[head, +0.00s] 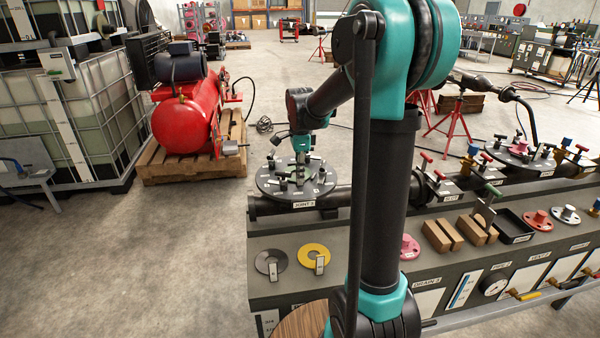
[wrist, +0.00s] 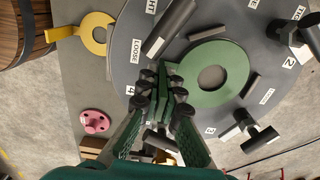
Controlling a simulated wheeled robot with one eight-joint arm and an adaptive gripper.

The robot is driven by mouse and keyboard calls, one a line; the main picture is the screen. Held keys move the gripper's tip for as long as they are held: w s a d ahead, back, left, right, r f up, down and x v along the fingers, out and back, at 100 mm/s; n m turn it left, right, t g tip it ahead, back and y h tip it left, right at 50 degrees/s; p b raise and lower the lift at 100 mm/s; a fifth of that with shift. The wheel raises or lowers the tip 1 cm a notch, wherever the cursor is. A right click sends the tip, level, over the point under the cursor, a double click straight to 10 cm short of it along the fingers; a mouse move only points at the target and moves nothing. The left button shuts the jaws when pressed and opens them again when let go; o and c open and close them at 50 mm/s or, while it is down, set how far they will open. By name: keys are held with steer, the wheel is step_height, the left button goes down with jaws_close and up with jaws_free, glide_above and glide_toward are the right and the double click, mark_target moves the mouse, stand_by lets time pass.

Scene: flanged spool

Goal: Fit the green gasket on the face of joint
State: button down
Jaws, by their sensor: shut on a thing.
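The green gasket (wrist: 235,68) is a flat ring with a tab, seen in the wrist view over the grey round face of the joint (wrist: 130,60). My gripper (wrist: 163,93) is shut on the gasket's tab at the ring's left side. The ring looks flat to the face; I cannot tell whether it touches it. Dark clamps and number labels stand around it. In the head view the joint face (head: 268,184) carries a joint label on its front edge, and my gripper (head: 303,152) is above it. The gasket is not clear there.
A yellow gasket (head: 322,250) and a grey gasket (head: 262,262) lie on the bench in front of the joint. A pink flange (head: 409,246) and wooden blocks (head: 437,236) are to the right. Upright clamps on the face stand close around my gripper.

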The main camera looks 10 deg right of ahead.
steer(key=c, duration=1.6)
jaws_free()
steer(key=shift+c, duration=0.2)
step_height(320, 180, up, 12)
